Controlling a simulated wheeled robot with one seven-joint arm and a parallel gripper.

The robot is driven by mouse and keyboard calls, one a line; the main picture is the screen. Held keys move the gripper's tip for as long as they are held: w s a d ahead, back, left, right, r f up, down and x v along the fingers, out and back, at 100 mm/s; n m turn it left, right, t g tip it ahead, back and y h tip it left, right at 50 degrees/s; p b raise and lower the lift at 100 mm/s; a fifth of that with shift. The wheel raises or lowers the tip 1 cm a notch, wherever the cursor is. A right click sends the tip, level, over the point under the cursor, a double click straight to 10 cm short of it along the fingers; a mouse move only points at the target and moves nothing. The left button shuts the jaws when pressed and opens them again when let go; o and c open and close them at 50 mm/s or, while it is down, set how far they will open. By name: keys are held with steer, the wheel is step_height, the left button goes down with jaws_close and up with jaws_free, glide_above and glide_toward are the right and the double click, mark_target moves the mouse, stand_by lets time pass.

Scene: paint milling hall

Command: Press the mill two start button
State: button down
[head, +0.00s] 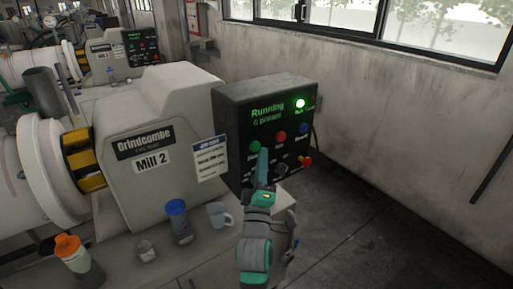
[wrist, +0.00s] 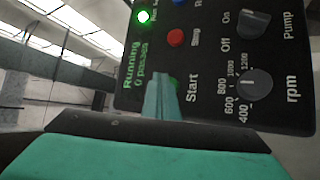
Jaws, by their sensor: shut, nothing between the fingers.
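The mill two control box (head: 232,105) stands beside the mill housing labelled "Mill 2" (head: 153,162). Its display reads "Running" and "0 passes", and a green lamp (head: 300,103) is lit. The green start button (head: 255,147) is at the panel's left, with a red stop button (head: 280,137) and a blue button (head: 303,129) to its right. My gripper (head: 263,154) is shut and empty, its tip at the panel by the start button. In the wrist view the fingers (wrist: 160,95) largely cover the start button (wrist: 174,82); I cannot tell whether they touch it.
A blue-lidded jar (head: 178,220), a mug (head: 219,215), a small glass (head: 146,250) and an orange-capped bottle (head: 78,260) stand on the bench left of my arm. Another mill stands behind.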

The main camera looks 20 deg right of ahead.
steer(key=s, duration=0.1)
steer(key=s+d, duration=0.1)
steer(key=s, duration=0.2)
steer(key=shift+s+d, duration=0.2)
steer(key=shift+d, duration=0.2)
steer(key=shift+w, duration=0.2)
steer(key=s+a+f+m+g+y, duration=0.1)
steer(key=s+a+f+m+y, duration=0.1)
steer(key=s+a+f, duration=0.65)
steer(key=s+a+f+m+g+y, duration=0.3)
steer(key=s+f, duration=0.6)
steer(key=f, duration=0.7)
steer(key=s+a+f+m+y, duration=0.1)
steer(key=s+a+f+m, duration=0.1)
steer(key=s, duration=0.6)
steer(key=s+a+f+m+g, duration=0.1)
steer(key=s+a+f, duration=0.1)
steer(key=s, duration=0.7)
steer(key=s+a+f+m+g+y, duration=0.1)
steer(key=s+a+f+m, duration=0.1)
steer(key=s, duration=0.6)
steer(key=shift+s+a+f+m+y, duration=0.3)
steer(key=shift+s+a+f, duration=0.1)
steer(key=shift+a, duration=0.35)
